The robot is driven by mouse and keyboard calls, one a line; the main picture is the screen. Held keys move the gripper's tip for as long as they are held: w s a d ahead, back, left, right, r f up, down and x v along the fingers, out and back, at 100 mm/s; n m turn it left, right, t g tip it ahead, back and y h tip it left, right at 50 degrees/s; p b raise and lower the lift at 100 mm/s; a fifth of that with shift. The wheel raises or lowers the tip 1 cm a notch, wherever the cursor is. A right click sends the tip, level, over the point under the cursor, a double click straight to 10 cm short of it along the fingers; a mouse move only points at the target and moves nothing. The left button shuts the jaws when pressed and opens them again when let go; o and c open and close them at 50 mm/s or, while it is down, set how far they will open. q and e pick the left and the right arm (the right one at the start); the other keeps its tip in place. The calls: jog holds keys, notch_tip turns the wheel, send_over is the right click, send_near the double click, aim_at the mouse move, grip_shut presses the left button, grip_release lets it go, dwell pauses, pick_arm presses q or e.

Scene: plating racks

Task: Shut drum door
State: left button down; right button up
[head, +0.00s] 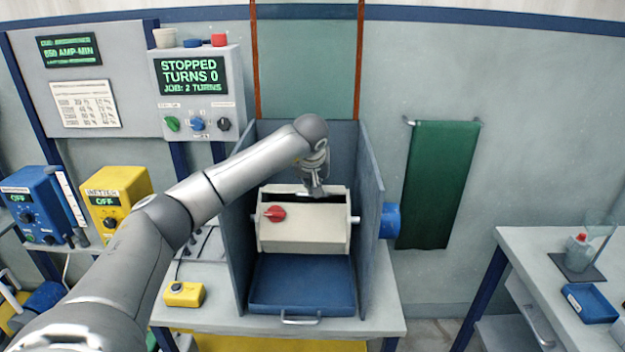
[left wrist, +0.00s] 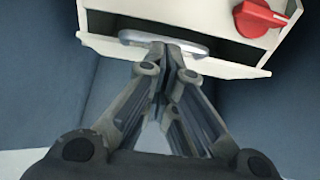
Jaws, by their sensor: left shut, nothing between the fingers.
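The cream drum (head: 303,228) sits in a blue-grey bay, with a red knob (head: 274,213) on its front left. A dark gap shows along its top edge, partly hidden by my left gripper (head: 317,192). The left wrist view shows the drum close up, with its red knob (left wrist: 262,16), a pale metal handle (left wrist: 135,37) and a dark slot beside the handle. My left gripper (left wrist: 167,52) is shut and empty, its fingertips at or very near the handle; I cannot tell if they touch. My right gripper is out of view.
The bay's side walls (head: 371,220) stand close on both sides of the drum. A blue tray (head: 300,282) with a handle lies below it. A control box (head: 197,92) reads "STOPPED TURNS 0". A yellow button box (head: 184,294) sits left of the bay.

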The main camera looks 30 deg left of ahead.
pick_arm(q)
jog(key=f, duration=0.1)
jog(key=s+f+b, duration=0.1)
jog(key=d+f, duration=0.1)
jog(key=f, duration=0.1)
jog(key=shift+s+b, duration=0.3)
jog(key=shift+s, duration=0.1)
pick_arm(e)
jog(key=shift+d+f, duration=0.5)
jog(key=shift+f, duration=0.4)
